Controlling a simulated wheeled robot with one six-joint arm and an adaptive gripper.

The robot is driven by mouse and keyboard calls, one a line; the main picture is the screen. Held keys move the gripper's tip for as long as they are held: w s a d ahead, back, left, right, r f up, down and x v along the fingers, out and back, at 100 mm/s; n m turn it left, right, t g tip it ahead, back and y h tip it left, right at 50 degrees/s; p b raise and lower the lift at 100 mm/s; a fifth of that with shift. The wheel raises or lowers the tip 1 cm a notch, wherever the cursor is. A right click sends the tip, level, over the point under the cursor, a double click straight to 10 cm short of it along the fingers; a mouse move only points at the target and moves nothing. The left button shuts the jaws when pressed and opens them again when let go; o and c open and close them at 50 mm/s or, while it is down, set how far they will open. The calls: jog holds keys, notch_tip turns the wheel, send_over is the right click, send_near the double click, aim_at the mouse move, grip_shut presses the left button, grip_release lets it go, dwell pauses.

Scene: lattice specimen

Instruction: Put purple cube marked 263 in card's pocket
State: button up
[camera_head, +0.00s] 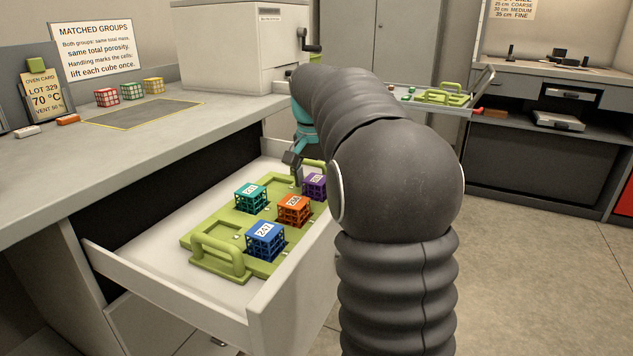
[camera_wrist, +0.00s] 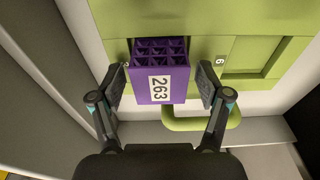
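The purple lattice cube marked 263 (camera_wrist: 160,72) sits at the green tray (camera_wrist: 210,20) in the wrist view, its white label facing the camera. My gripper (camera_wrist: 161,84) has one finger on each side of the cube, with narrow gaps showing, so it looks open around it. In the head view the purple cube (camera_head: 315,186) is at the far right corner of the green tray (camera_head: 212,232) in the open drawer, and my gripper (camera_head: 296,165) is just left of it. An oven card (camera_head: 41,91) reading LOT 329, 70 °C stands on the left counter.
Teal (camera_head: 250,197), orange (camera_head: 294,209) and blue (camera_head: 265,240) cubes share the tray, close to the purple one. The drawer wall (camera_head: 290,295) surrounds the tray. Another green tray (camera_head: 440,96) lies beyond my arm. An empty pocket (camera_wrist: 250,55) shows beside a number label in the wrist view.

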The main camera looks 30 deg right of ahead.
aim_at(314, 182)
notch_tip(314, 182, up, 12)
jog(key=a+p, duration=0.1)
jog(key=p, duration=0.1)
jog(key=shift+s+r+p, duration=0.15)
jog(key=shift+s+p, duration=0.15)
jog(key=shift+s, duration=0.15)
jog(key=shift+s, duration=0.1)
dwell(0.4)
